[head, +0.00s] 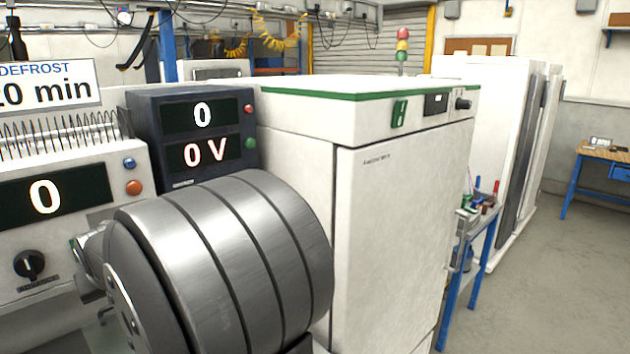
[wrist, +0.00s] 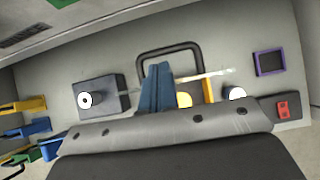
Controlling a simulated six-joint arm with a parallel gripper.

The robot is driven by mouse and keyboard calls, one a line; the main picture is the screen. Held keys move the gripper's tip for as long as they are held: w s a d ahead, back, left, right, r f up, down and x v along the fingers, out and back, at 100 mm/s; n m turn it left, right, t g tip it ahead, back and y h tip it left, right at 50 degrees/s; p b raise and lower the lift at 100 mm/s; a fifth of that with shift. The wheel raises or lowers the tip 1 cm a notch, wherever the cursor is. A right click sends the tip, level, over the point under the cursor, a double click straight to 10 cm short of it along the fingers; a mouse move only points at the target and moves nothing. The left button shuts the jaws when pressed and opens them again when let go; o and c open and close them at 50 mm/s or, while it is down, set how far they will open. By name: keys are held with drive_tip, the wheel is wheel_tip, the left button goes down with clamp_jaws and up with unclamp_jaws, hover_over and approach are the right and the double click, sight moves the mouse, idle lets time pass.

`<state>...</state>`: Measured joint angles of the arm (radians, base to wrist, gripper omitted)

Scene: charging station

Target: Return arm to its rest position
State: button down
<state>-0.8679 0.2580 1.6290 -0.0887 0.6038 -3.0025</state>
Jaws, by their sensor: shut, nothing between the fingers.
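My gripper (wrist: 157,72) shows in the wrist view as two blue fingers side by side, pointing up from the grey wrist body. They are shut and hold nothing. Behind them is a grey wall or panel; I cannot tell the distance to it. The fingers overlap part of a black looped handle (wrist: 167,51). In the head view the gripper is not visible.
In the head view, a white cabinet (head: 400,220) stands mid-right beside a dark display unit (head: 165,125) reading 0 and 0 V. A blue-legged table (head: 475,262) is behind it. Open floor (head: 550,290) lies right. The wrist view shows a knobbed grey box (wrist: 115,95).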

drive_tip(key=v, duration=1.3)
drive_tip(key=s+d+f+x, duration=0.1)
drive_tip(key=x, duration=1.5)
drive_tip(key=shift+w+a+f, duration=0.1)
drive_tip(key=shift+a+f, duration=0.05)
drive_tip(key=v, duration=1.4)
drive_tip(key=shift+w+a+r, duration=0.35)
drive_tip(key=shift+r, duration=0.2)
drive_tip(key=shift+r, duration=0.1)
